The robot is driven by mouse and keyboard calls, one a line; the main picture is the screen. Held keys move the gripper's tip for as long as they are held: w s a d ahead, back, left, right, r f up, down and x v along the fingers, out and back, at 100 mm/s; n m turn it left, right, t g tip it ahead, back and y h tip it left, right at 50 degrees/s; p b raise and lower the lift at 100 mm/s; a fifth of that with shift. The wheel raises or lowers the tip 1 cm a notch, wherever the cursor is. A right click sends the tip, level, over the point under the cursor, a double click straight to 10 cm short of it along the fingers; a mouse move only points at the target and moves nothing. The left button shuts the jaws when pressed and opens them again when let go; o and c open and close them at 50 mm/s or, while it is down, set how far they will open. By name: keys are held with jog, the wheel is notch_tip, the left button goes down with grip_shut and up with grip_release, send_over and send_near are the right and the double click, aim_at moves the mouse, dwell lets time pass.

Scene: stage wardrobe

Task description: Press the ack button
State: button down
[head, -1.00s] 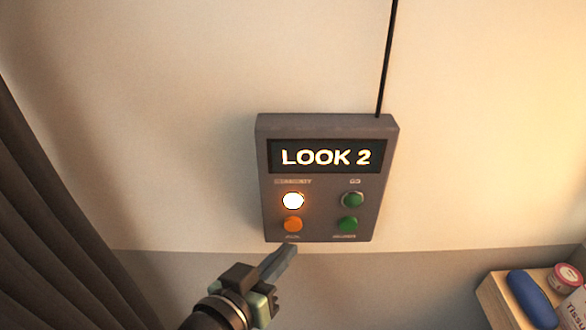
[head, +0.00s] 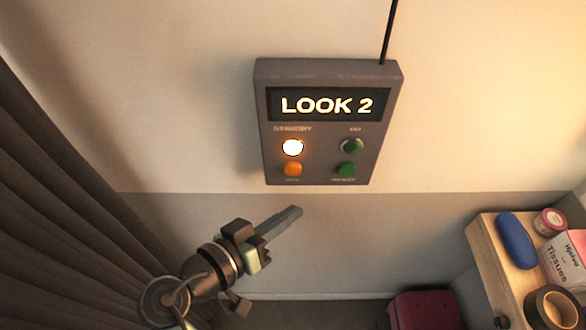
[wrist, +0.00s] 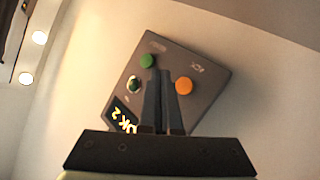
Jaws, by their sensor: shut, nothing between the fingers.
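A dark grey cue box (head: 262,150) hangs on the wall in the head view, its display (head: 327,104) reading LOOK 2. The ack button (head: 293,169) is the orange one at the box's lower left, under a lit white standby lamp. It also shows in the wrist view (wrist: 184,86), beside the letters ACK. My gripper (head: 298,211) is shut and empty, below the box in the head view and apart from it there. In the wrist view my closed fingers (wrist: 165,75) point at the box between the orange button and a green button (wrist: 147,61), hiding part of the box's face.
A dark curtain (head: 60,200) hangs at the left. A wooden shelf unit (head: 487,262) at the right carries a blue case, tissues and a tin. A cable runs up from the box.

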aim_at(301, 172)
jog(key=w+b, duration=0.1)
jog(key=w, duration=0.5)
jog(key=shift+w+b, duration=0.15)
jog(key=shift+b, duration=0.25)
dwell(1.7)
jog(key=shift+w, duration=0.35)
jog(key=shift+w+b, duration=0.4)
dwell(0.5)
jog(key=shift+s, duration=0.85)
